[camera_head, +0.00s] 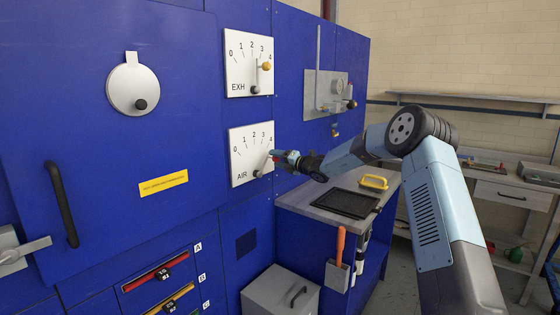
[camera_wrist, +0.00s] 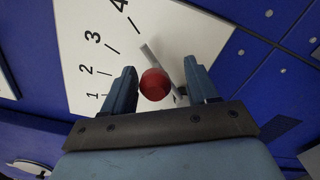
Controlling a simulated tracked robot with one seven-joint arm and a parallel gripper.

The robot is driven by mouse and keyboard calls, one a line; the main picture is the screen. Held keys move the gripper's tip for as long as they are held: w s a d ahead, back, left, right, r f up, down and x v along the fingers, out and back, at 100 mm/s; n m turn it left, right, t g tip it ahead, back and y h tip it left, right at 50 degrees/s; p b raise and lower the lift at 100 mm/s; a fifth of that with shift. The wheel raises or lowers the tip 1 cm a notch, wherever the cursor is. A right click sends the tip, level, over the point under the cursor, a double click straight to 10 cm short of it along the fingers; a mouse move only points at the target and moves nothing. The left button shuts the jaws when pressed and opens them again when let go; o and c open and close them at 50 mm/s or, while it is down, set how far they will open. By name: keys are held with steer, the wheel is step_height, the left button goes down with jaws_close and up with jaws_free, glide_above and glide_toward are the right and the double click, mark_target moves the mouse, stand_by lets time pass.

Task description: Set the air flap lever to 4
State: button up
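The air flap dial (camera_head: 241,168) is a white plate marked AIR with a 0 to 4 scale, on the blue panel. Its grey lever (camera_wrist: 148,53) points up and right in the head view, close to the 4 mark; the viewing angle leaves its exact setting unclear. The lever's red knob (camera_wrist: 154,84) sits between my gripper's (camera_wrist: 161,85) two fingers in the wrist view. The fingers are apart, with visible gaps beside the knob, the wider one on the right. In the head view my gripper (camera_head: 282,158) is at the dial's right edge and partly hides the knob.
The EXH dial (camera_head: 240,75) with a yellow-knobbed lever is just above. A side bench (camera_head: 310,208) with a dark tray and a yellow-handled tool stands below my arm. A grey box (camera_head: 270,297) is on the floor. A latch mechanism (camera_head: 322,92) is at upper right.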

steer(key=shift+a, duration=0.1)
steer(key=shift+r, duration=0.1)
steer(key=shift+s+d, duration=0.2)
steer(key=v, duration=1.3)
steer(key=shift+d, duration=0.1)
